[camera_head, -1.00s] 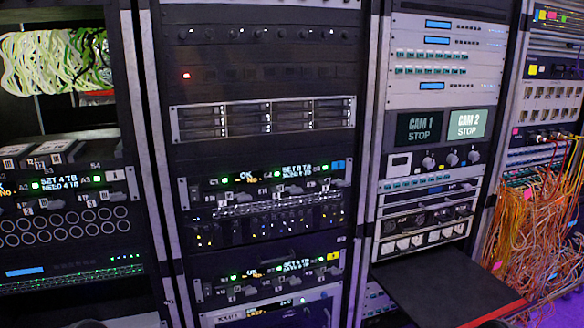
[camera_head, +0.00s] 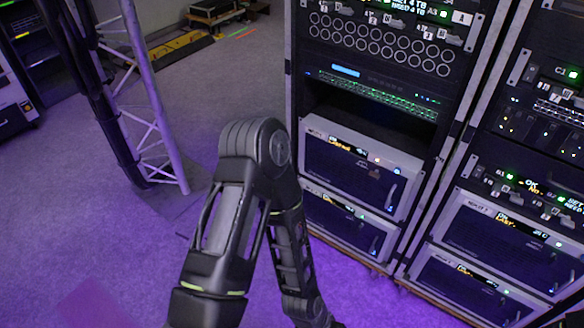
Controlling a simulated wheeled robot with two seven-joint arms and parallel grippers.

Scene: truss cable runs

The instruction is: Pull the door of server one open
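Four light-framed server units with dark fronts show low in two racks: an upper left unit (camera_head: 350,172), a lower left unit (camera_head: 342,224), an upper right unit (camera_head: 505,243) and a lower right unit (camera_head: 465,292). Their front doors look shut. The upper left one has a handle (camera_head: 392,192) at its right side. I cannot read which unit is server one. One of my arms rises from the bottom, bends at the elbow and runs down in front of the left rack, partly hiding the lower left unit's edge. Neither gripper is in view.
A white truss upright (camera_head: 150,90) stands at the left with dark cables (camera_head: 105,110) along it. A yellow-edged low ramp (camera_head: 180,48) lies at the back. The purple-lit floor between truss and racks is largely clear.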

